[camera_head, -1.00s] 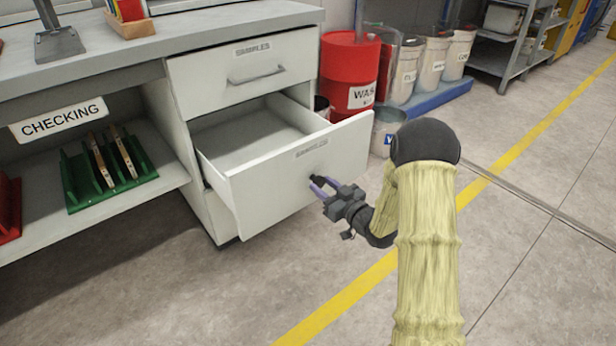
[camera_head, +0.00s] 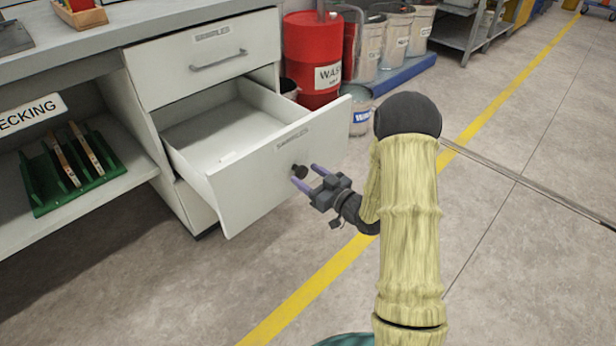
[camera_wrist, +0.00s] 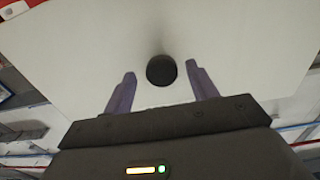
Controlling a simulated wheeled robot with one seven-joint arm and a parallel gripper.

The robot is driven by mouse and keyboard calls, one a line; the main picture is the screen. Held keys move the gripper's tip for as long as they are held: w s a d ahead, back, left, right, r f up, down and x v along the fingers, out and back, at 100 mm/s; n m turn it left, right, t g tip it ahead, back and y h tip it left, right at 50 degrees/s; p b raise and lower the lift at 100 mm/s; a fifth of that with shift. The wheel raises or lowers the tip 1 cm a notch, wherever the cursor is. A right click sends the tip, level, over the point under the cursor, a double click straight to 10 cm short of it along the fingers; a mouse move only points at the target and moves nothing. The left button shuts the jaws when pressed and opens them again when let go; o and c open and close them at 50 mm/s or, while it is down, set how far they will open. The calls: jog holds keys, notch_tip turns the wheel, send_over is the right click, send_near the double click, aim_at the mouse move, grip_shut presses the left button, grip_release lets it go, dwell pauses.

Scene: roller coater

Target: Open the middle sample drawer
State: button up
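The middle sample drawer (camera_head: 262,170), white with a "SAMPLES" label and a round black knob (camera_head: 299,171), stands pulled well out of the cabinet. Its inside shows and looks empty. My gripper (camera_head: 308,176) is just in front of the knob, with its two purple fingers apart. In the wrist view the fingers (camera_wrist: 160,88) point at the drawer front (camera_wrist: 230,35), one on each side of the knob (camera_wrist: 161,70), with a gap on both sides. Nothing is held.
A closed drawer (camera_head: 205,62) with a bar handle is above. A red waste drum (camera_head: 312,55) and a bucket (camera_head: 360,112) stand behind the open drawer. A shelf with a green rack (camera_head: 75,170) is at left. The floor at right is clear.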

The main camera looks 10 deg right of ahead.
jog(key=shift+s, duration=0.15)
jog(key=p+v, duration=0.4)
jog(key=v, duration=1.3)
jog(key=shift+p, duration=0.4)
jog(key=shift+d, duration=0.1)
